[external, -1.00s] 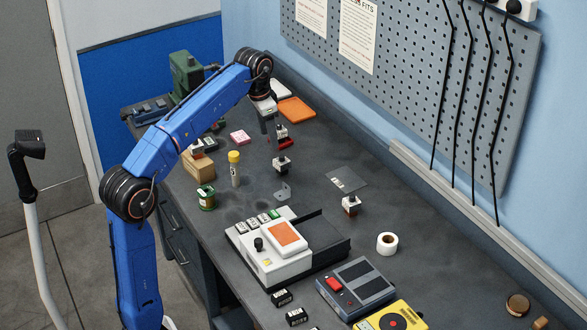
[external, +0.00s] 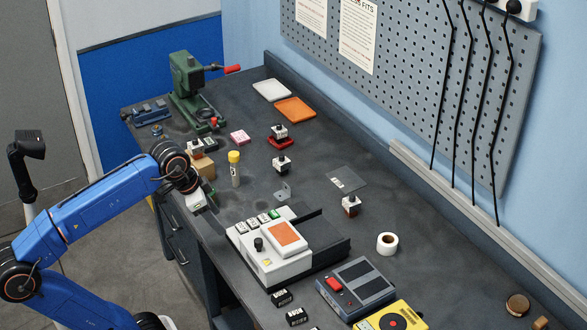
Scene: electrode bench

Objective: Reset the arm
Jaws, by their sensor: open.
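My blue arm is folded back low at the left of the external view, with its wrist over the bench's front edge. My gripper (external: 208,208) hangs below the wrist at that edge, left of the white machine with an orange pad (external: 278,248). It is open, and I see nothing held in it. The fingertips are small and partly dark against the bench, so their exact height above it is hard to tell. The wrist hides part of a wooden block (external: 205,168) and its surroundings.
The dark bench (external: 340,240) carries a green press (external: 188,85), a yellow-capped tube (external: 234,170), an orange tray (external: 295,110), a white tray (external: 271,90), small electrode-like blocks (external: 281,165), a tape roll (external: 387,243) and a grey-blue device (external: 355,287). A pegboard wall stands behind.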

